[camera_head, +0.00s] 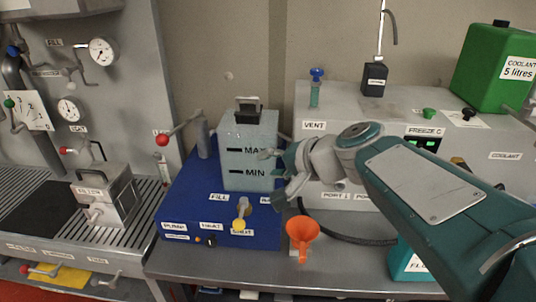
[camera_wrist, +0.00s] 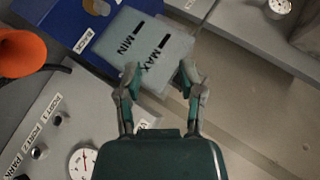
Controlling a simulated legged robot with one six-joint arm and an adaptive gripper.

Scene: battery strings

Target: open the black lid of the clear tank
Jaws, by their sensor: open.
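The clear tank (camera_head: 248,165) is a greyish see-through box with MAX and MIN marks, standing upright on a blue base unit (camera_head: 180,205). Its black lid (camera_head: 248,108) is on top and looks tilted up, though I cannot tell how far. In the wrist view the tank (camera_wrist: 143,45) lies ahead of my gripper, with the lid not clearly visible. My gripper (camera_head: 268,154) reaches in from the right at the tank's right side. In the wrist view my gripper (camera_wrist: 157,78) is open, its fingers spread near the tank's top end, with nothing seen held between them. Contact is unclear.
A grey cabinet (camera_head: 345,125) stands behind and right of the tank. An orange funnel (camera_head: 302,232) is in front, at the bench edge. A lever with a red knob (camera_head: 163,139) stands left of the tank. A green coolant can (camera_head: 490,70) is at the back right.

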